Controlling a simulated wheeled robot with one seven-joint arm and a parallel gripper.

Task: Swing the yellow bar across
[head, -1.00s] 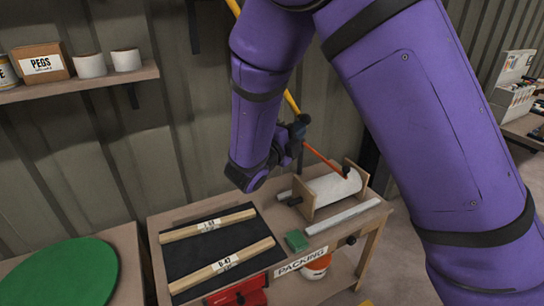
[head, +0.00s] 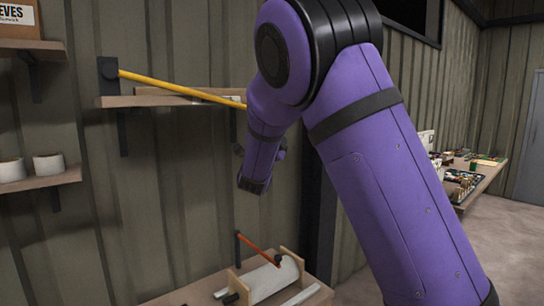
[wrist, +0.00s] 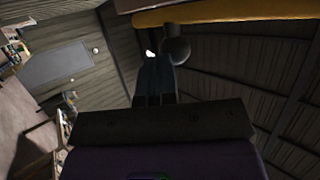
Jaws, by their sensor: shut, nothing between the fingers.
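The yellow bar (head: 180,88) runs in the head view from a dark wall bracket (head: 108,72) at upper left, sloping down to the right until my arm hides it. In the wrist view the yellow bar (wrist: 230,12) crosses the top, with a dark round knob (wrist: 176,46) just below it. My gripper (wrist: 154,72) is shut and empty, its tips close to the knob. I cannot tell whether they touch it. In the head view my arm's end is in front of the wall, and the fingertips are hard to make out.
A wall shelf (head: 150,101) lies behind the bar. Below, an orange bar (head: 258,248) with a dark knob reaches over a white roll (head: 270,278) in a wooden holder on a bench. Another shelf with white cups (head: 48,165) is at left. A cluttered table (head: 485,175) stands at right.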

